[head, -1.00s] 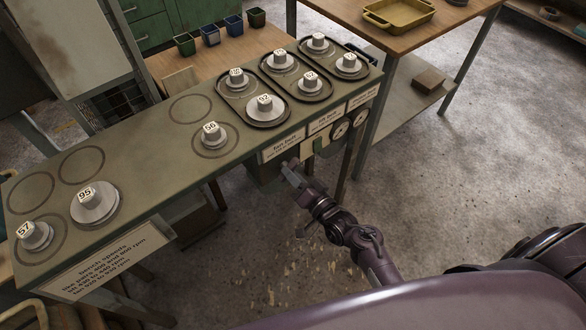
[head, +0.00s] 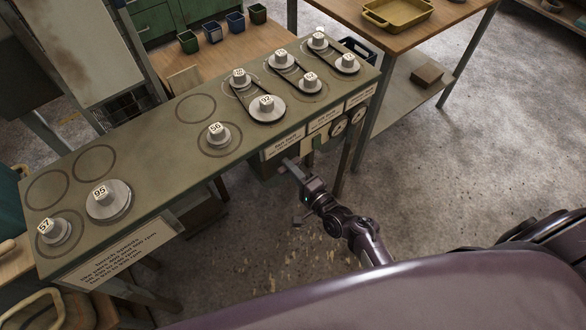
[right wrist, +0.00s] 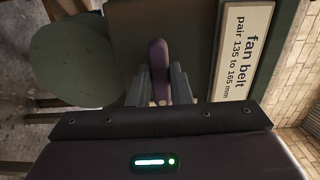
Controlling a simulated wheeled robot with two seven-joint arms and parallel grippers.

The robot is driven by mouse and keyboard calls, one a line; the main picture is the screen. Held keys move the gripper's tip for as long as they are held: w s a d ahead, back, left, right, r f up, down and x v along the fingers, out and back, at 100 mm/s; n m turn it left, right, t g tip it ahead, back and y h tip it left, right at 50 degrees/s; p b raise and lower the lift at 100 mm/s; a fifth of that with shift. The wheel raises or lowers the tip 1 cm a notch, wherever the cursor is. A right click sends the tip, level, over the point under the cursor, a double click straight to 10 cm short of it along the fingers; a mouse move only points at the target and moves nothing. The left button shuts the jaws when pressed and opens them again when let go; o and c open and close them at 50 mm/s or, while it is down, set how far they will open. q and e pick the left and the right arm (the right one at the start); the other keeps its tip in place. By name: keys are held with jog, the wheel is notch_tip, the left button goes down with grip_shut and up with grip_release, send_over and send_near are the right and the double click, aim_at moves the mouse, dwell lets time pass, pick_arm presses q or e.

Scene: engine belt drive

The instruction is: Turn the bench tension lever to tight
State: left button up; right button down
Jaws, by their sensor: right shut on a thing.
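The tension lever is a dark purple handle (right wrist: 160,60) in the right wrist view, in front of the bench's front panel and beside the "fan belt" label (right wrist: 245,50). My right gripper (right wrist: 160,88) is shut on it, one finger on each side. In the head view my right gripper (head: 292,170) is at the bench's front edge, below the label plates, and the lever is mostly hidden there. Dark belts (head: 254,98) run straight and close around pairs of numbered pulleys on the bench top (head: 170,150). My left gripper is not in view.
Two round gauges (head: 338,128) sit on the bench front, right of the gripper. Loose numbered pulleys, such as 95 (head: 108,200), stand at the left. A wooden table with a yellow tray (head: 397,12) is behind. The floor at right is clear.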

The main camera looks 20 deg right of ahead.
dwell(0.5)
jog(key=c, duration=1.3)
grip_release()
jog(key=v, duration=0.7)
jog(key=shift+s+d, duration=0.15)
jog(key=shift+s, duration=0.2)
